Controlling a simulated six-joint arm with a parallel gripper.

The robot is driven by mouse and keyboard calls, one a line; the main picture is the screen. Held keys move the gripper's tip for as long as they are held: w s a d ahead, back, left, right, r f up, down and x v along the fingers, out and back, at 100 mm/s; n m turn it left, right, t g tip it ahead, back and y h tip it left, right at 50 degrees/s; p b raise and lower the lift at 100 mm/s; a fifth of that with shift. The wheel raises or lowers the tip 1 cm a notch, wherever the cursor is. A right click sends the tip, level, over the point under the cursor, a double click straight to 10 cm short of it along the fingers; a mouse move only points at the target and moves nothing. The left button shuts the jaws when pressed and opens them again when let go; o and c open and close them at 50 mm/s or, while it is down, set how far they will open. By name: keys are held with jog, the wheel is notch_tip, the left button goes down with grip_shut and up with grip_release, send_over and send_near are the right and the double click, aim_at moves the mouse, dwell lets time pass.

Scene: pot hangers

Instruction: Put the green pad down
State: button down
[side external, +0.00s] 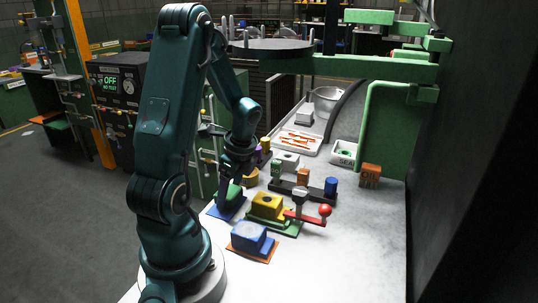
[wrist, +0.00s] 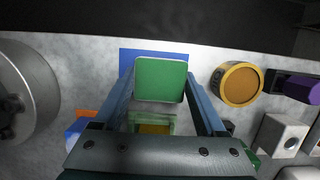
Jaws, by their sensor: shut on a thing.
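The green pad (wrist: 160,79) is a flat square block held between the two fingers of my gripper (wrist: 160,92) in the wrist view. A blue mat (wrist: 154,54) shows behind and around it. In the side view my gripper (side external: 233,183) points down over the blue mat (side external: 229,210), with the green pad (side external: 228,194) low between its fingers. Whether the pad touches the mat cannot be told.
A yellow block (side external: 267,204) on a green base and a blue block (side external: 249,238) on an orange mat stand close by. A yellow-orange cylinder (wrist: 237,83) sits right of the pad. A red-ball lever (side external: 324,210) stands further right. The table's front right is clear.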

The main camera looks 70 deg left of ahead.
aim_at(230, 191)
jog(key=shift+f, duration=0.45)
grip_release()
jog(key=shift+v, duration=2.95)
jog(key=w+d+r, duration=0.1)
jog(key=w+d+r+n+t, duration=0.1)
jog(key=d, duration=0.1)
jog(key=d+r+n+t, duration=0.1)
jog(key=d, duration=0.1)
jog(key=shift+w+r+y, duration=0.3)
jog(key=shift+w+r, duration=0.05)
jog(key=shift+w, duration=0.05)
jog(key=d+r+n+t+h, duration=0.1)
jog(key=d+r+n+t, duration=0.2)
jog(key=d, duration=0.5)
jog(key=s+d+r+n+t+h, duration=0.1)
jog(key=d+r+n+t, duration=0.1)
jog(key=d, duration=0.6)
jog(key=shift+s+r+n+t+h, duration=0.2)
jog(key=shift+r+n+t+h, duration=0.3)
jog(key=shift+n, duration=0.5)
jog(key=shift+r, duration=0.1)
